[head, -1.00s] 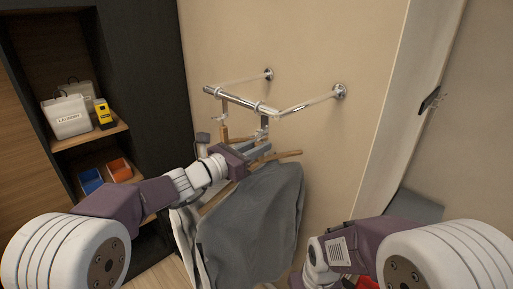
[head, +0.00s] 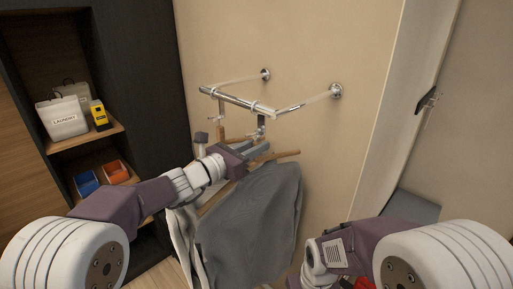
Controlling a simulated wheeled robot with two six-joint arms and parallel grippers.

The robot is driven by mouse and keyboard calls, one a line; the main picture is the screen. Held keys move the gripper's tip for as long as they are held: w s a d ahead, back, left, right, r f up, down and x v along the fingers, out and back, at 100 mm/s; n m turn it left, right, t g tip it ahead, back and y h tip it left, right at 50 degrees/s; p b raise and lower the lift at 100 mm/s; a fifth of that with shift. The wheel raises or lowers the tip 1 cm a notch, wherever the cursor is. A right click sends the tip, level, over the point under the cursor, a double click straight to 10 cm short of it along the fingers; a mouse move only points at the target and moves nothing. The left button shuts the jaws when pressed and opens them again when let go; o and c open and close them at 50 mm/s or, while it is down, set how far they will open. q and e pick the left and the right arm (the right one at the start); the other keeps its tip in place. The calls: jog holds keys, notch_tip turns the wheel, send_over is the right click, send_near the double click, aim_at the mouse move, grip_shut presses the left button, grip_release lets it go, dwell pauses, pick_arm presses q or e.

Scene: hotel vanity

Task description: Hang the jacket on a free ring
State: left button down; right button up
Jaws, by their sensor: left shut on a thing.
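A grey jacket (head: 262,215) hangs on a wooden hanger (head: 282,155) below the chrome rail. My left gripper (head: 262,150) is shut on the hanger near its top, just under the rail. A ring (head: 258,107) with a metal fitting hangs at the rail's right part, close above the gripper. Another ring (head: 220,97) sits farther left, with a wooden hanger part below it. A pale garment (head: 183,235) hangs to the left, partly behind the grey jacket. I cannot tell whether the held hanger touches a ring. My right gripper is out of view.
The chrome rail (head: 238,97) stands out from the beige wall on two arms. A dark shelf unit (head: 90,138) at left holds laundry containers (head: 63,118), a yellow box (head: 99,115), and blue (head: 87,183) and orange (head: 116,172) bins. A mirror or panel edge stands at right.

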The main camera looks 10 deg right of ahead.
pick_arm(q)
jog(key=shift+f+b, duration=0.4)
jog(key=shift+b, duration=0.25)
dwell(0.7)
